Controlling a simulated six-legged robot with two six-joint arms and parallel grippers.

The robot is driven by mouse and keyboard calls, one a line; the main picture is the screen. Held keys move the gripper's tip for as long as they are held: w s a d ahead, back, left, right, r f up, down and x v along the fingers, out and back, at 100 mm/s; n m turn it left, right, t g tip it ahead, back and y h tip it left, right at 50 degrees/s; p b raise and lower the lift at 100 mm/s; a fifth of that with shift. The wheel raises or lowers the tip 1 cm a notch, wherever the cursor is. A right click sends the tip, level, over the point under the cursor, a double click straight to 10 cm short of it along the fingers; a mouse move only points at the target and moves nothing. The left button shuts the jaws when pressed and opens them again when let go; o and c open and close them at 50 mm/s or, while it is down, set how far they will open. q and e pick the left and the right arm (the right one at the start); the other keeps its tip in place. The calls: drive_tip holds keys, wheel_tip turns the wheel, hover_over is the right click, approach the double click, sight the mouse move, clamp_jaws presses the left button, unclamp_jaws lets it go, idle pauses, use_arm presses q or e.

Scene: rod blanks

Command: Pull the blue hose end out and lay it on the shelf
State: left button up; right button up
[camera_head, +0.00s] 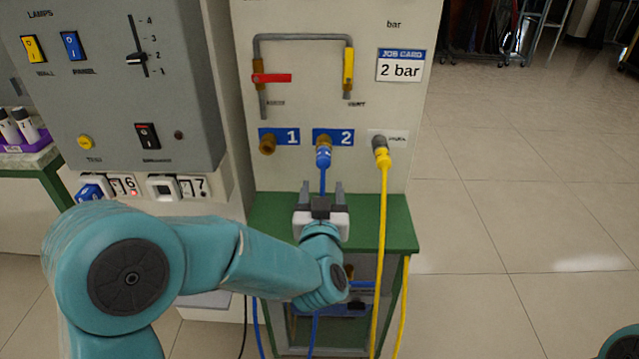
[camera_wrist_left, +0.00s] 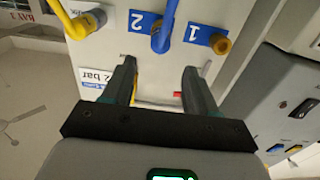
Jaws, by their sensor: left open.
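The blue hose end (camera_head: 323,157) is plugged onto the brass port labelled 2 on the pale panel, and its blue hose hangs down. The blue hose also shows in the left wrist view (camera_wrist_left: 164,34), beyond and between the fingers. My left gripper (camera_head: 322,187) is open and empty, just below the hose end, with its fingers pointing at the panel. It also shows open in the left wrist view (camera_wrist_left: 158,66). The green shelf (camera_head: 398,230) is under the panel, partly hidden by my left arm. My right gripper is not in view.
A yellow hose (camera_head: 384,200) hangs from the grey port to the right, across the shelf's front. Brass port 1 (camera_head: 267,144) is empty on the left. A red-handled valve (camera_head: 271,78) sits above. A grey control box (camera_head: 110,90) stands left.

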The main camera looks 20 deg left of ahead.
sight(323, 165)
use_arm(q)
drive_tip(key=p+x, duration=0.2)
drive_tip(key=x, duration=0.8)
drive_tip(key=shift+w+a+f, duration=0.1)
drive_tip(key=shift+w, duration=0.05)
drive_tip(key=shift+w+a, duration=0.15)
drive_tip(key=shift+w, duration=0.5)
clamp_jaws()
drive_tip(key=shift+s, duration=0.1)
